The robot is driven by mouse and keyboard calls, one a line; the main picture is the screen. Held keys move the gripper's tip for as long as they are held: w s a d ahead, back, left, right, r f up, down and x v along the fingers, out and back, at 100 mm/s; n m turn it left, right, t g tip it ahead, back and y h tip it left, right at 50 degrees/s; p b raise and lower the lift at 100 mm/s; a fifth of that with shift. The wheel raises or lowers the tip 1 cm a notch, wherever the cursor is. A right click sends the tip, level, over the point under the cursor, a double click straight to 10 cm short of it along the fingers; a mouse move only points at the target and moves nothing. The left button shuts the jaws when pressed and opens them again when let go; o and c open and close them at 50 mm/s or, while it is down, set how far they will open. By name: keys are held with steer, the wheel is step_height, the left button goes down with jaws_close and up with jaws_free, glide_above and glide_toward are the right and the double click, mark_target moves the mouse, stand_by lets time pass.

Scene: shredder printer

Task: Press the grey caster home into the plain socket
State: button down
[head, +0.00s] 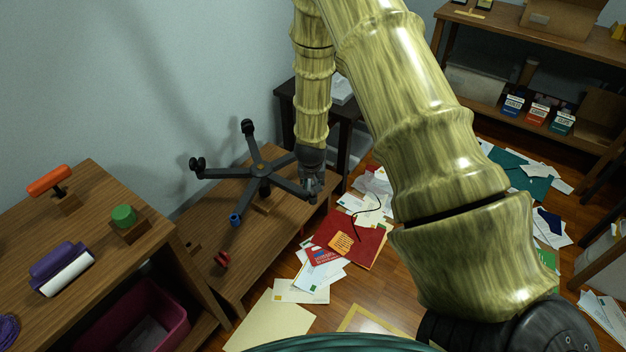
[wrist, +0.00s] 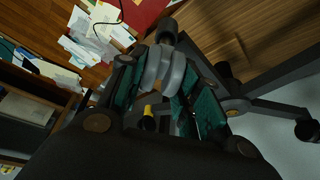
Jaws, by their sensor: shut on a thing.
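The star-shaped chair base (head: 258,170) lies on a low wooden bench, its hub in the middle and arms spreading out. My gripper (head: 312,190) is at the end of its right arm. In the wrist view my gripper (wrist: 163,90) is shut on the grey caster (wrist: 164,68), whose pale rounded wheels sit between the teal finger pads. A dark arm end (wrist: 168,31) of the base is just beyond the caster. It looks close to the caster, but I cannot tell if they touch. The socket opening is hidden, and the caster is hard to make out in the head view.
Black casters (head: 197,164) and a blue one (head: 236,219) sit on other arm ends. A red caster (head: 222,259) lies on the bench (head: 203,225). A side table with tools (head: 95,220) stands at left. Papers cover the floor at right.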

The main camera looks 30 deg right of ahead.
steer(key=shift+f+b, duration=0.5)
steer(key=shift+f, duration=0.85)
steer(key=c, duration=0.9)
jaws_free()
steer(key=shift+c, duration=0.2)
steer(key=v, duration=1.2)
steer(key=s+a+f+n+g, duration=0.15)
steer(key=s+a+f, duration=0.25)
steer(key=s+f, duration=0.4)
steer(key=s+a+f+n+g, duration=0.1)
steer(key=s+a+f+n, duration=0.1)
steer(key=s+a+f, duration=0.4)
steer(key=s+a+f+n+g+y, duration=0.15)
steer(key=s+a+f, duration=0.25)
steer(key=s, duration=0.7)
steer(key=s+a+f+n+y, duration=0.15)
steer(key=s+a+f, duration=0.25)
steer(key=s, duration=0.7)
step_height(320, 180, up, 17)
steer(key=p, duration=1.7)
steer(key=shift+w+d+r, duration=0.2)
steer(key=shift+d+r, duration=0.05)
